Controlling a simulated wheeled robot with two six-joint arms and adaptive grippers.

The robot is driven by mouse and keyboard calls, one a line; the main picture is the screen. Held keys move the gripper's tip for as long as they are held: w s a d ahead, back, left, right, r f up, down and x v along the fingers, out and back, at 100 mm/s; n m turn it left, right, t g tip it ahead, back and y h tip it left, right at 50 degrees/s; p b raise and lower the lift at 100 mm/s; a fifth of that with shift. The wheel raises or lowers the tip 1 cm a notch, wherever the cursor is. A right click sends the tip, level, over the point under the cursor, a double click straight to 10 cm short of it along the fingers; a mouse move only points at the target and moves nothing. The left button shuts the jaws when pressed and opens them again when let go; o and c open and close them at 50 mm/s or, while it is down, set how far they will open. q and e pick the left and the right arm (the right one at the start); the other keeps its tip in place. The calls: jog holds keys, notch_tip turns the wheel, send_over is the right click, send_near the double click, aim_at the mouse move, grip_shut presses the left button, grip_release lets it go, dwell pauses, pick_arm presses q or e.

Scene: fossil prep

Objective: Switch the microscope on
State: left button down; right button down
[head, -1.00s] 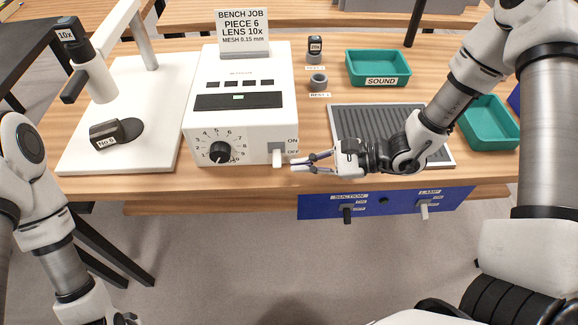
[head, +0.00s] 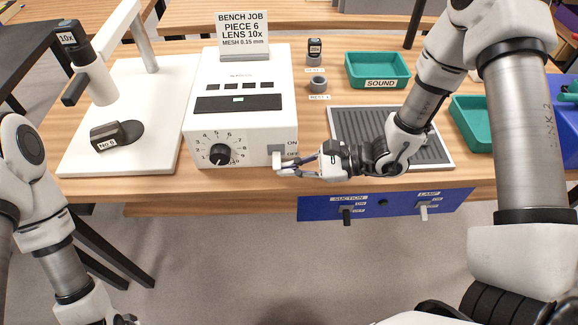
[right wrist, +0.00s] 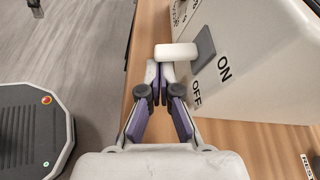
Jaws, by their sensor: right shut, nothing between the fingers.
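The white control box (head: 240,130) stands on the bench with a black dial (head: 221,154) and an ON/OFF switch. The switch's white lever (head: 277,159) hangs down toward OFF; in the right wrist view the lever (right wrist: 176,52) sticks out from its grey plate (right wrist: 203,45). The microscope's white base (head: 150,85), with a 10x tube (head: 94,78), is left of the box. My right gripper (head: 284,169) is shut and empty, its fingertips (right wrist: 160,75) right at the lever; contact is unclear. My left gripper (head: 125,319) is mostly cut off at the bottom edge.
A dark specimen (head: 117,134) labelled No 9 lies on the base. Behind my right arm are a grey ribbed mat (head: 350,118) and a green SOUND tray (head: 378,70). A blue panel (head: 384,204) with SUCTION and LAMP switches is on the bench front, below my right gripper.

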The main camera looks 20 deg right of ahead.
jog(key=shift+r+m, duration=0.15)
jog(key=shift+m, duration=0.15)
jog(key=shift+s+a+r+m+g+p, duration=0.1)
jog(key=shift+s+r+m+g+p, duration=0.15)
jog(key=shift+r+m+g+p, duration=0.45)
jog(key=m, duration=0.1)
jog(key=m+g+p, duration=0.1)
jog(key=shift+s+r+m+y, duration=0.2)
jog(key=shift+r+m+y, duration=0.1)
jog(key=shift+r+m, duration=0.1)
